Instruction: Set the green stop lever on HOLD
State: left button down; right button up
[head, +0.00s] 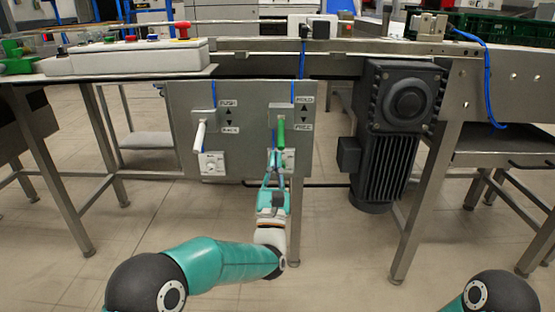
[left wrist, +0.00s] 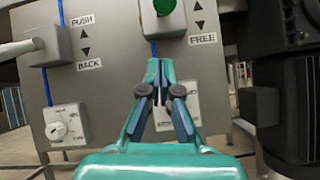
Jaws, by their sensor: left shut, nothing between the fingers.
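The green stop lever (head: 281,131) sticks out of the right half of a grey panel (head: 240,110). Its plate reads HOLD (head: 304,100) above and FREE (head: 304,126) below. In the head view its green handle slants downward toward me; I cannot tell its exact setting. In the left wrist view its rounded green end (left wrist: 165,7) shows at the top edge, partly cut off. My left gripper (head: 273,158) is shut and empty, just below the handle; its fingertips (left wrist: 159,65) point at the panel. Whether they touch the lever is unclear. My right gripper is out of view.
A white lever (head: 200,135) marked PUSH and BACK stands left of the green one, with a dial plate (head: 212,164) below it. A dark motor (head: 390,130) hangs close to the panel's right. A button box (head: 125,56) sits upper left. Floor before the panel is clear.

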pick_arm(q)
jog(key=r, duration=0.1)
jog(key=s+r, duration=0.1)
jog(key=r, duration=0.1)
jog(key=shift+s+d, duration=0.3)
jog(key=shift+d, duration=0.1)
jog(key=shift+r, duration=0.1)
